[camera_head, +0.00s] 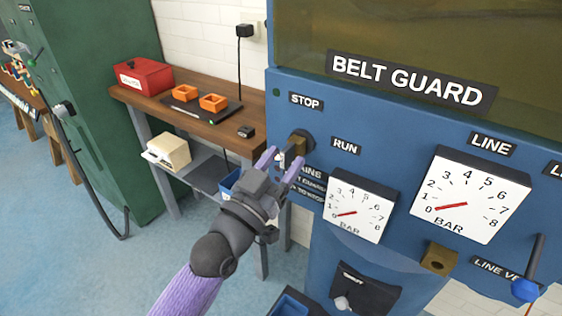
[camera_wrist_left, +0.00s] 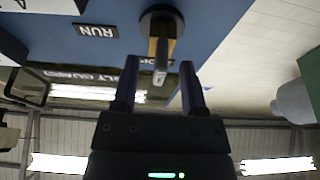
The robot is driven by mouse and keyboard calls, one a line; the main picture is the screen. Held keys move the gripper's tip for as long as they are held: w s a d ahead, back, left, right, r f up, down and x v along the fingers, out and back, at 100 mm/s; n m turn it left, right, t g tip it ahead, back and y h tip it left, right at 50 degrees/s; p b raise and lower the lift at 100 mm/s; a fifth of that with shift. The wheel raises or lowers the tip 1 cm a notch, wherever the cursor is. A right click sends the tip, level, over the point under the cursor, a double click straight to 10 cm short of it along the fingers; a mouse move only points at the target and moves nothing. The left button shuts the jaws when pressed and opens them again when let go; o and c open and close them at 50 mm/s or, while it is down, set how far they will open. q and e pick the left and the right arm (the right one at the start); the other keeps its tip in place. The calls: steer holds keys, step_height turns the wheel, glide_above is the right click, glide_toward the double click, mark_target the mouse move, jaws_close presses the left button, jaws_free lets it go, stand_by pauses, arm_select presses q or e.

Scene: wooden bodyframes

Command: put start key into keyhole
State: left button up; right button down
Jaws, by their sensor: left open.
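A dark round keyhole mount (camera_head: 306,139) sits on the blue panel between the STOP and RUN labels. It also shows in the left wrist view (camera_wrist_left: 147,18). A brass-coloured piece with a grey tip, apparently the start key (camera_wrist_left: 160,62), sticks out from the mount; it shows small in the head view (camera_head: 296,143). I cannot tell how deep it sits. My left gripper (camera_head: 279,156) is open in front of it. In the left wrist view the fingers (camera_wrist_left: 159,82) stand on either side of the grey tip, with gaps visible. My right gripper is out of view.
The blue panel (camera_head: 395,130) carries two gauges and a brown block (camera_head: 438,258) below. A wooden bench (camera_head: 215,128) at left holds a red box (camera_head: 143,77), orange trays (camera_head: 213,102) and a small black item (camera_head: 246,131). A green cabinet (camera_head: 95,90) stands further left.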

arm_select(q)
steer(key=v, duration=0.9)
steer(key=shift+s+a+p, duration=0.25)
steer(key=shift+s+p, duration=0.05)
steer(key=shift+f, duration=0.15)
steer(key=s+a+f+n+g+y, duration=0.1)
steer(key=s+a+f+g+y, duration=0.15)
steer(key=f, duration=0.85)
steer(key=s+a+f+n+g+y, duration=0.15)
steer(key=a+f+y, duration=0.25)
steer(key=f, duration=0.6)
steer(key=s+a+f+n+g+y, duration=0.1)
steer(key=s+a+f+g+y, duration=0.15)
steer(key=f, duration=0.85)
steer(key=s+a+f+g+y, duration=0.1)
steer(key=s+f+g, duration=0.2)
steer(key=s, duration=0.6)
steer(key=s+a+f+g+y, duration=0.1)
steer(key=s+f+g, duration=0.3)
steer(key=s, duration=0.6)
steer(key=s+a+f+n+g+y, duration=0.1)
steer(key=s+a+f+g, duration=0.2)
steer(key=s+f, duration=0.4)
steer(key=shift+s+f+y, duration=0.3)
steer(key=shift+s+y, duration=0.1)
steer(key=shift+s, duration=0.8)
